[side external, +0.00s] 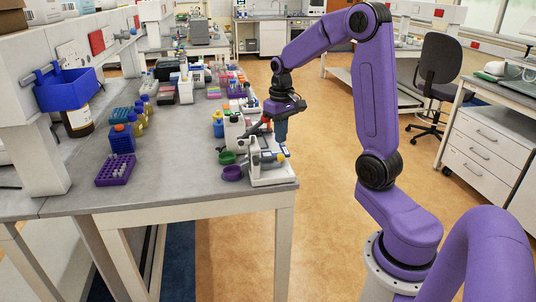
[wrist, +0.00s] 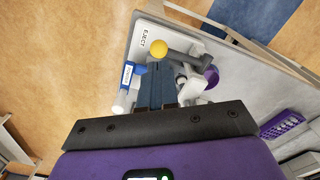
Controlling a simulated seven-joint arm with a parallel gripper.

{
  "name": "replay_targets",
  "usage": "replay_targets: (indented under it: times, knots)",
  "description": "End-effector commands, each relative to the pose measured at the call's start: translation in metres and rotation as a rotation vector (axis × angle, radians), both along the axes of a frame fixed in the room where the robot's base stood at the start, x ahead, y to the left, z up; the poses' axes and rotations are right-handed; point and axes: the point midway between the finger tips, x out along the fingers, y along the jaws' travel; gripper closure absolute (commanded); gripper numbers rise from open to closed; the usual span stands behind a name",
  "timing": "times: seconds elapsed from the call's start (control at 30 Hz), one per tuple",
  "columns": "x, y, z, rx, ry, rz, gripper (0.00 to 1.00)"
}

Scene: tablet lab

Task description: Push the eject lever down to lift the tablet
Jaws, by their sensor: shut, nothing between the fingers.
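The tablet press is a small white device with its base (side external: 272,178) at the table's front right corner. Its eject lever ends in a yellow ball knob (wrist: 158,48), which also shows in the side view (side external: 281,157). The lever's grey arm (wrist: 189,58) runs right from the knob, beside a white plate (wrist: 147,35) marked EJECT. My gripper (wrist: 159,67) has its blue fingers shut and empty, pointing down close to the knob; it also shows in the side view (side external: 281,141). I cannot tell whether they touch the knob. I cannot make out the tablet.
A white cylinder (wrist: 121,103) with a blue label stands left of my fingers in the wrist view. A purple bowl (side external: 232,173) and a green bowl (side external: 227,157) sit left of the device. A purple rack (side external: 116,171) stands farther left. Bare tabletop (side external: 170,180) lies between.

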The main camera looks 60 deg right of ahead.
Motion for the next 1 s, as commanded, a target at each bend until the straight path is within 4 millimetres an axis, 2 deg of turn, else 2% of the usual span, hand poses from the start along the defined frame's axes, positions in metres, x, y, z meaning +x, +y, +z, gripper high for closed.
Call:
replay_targets:
  times: [0.23,0.73,1.0]
  knots:
    - [0.000,0.000,0.004,0.000,-0.001,0.000,1.00]
    - [0.001,0.000,0.045,-0.001,-0.003,0.000,1.00]
    - [0.000,0.000,0.050,0.000,0.000,-0.001,1.00]
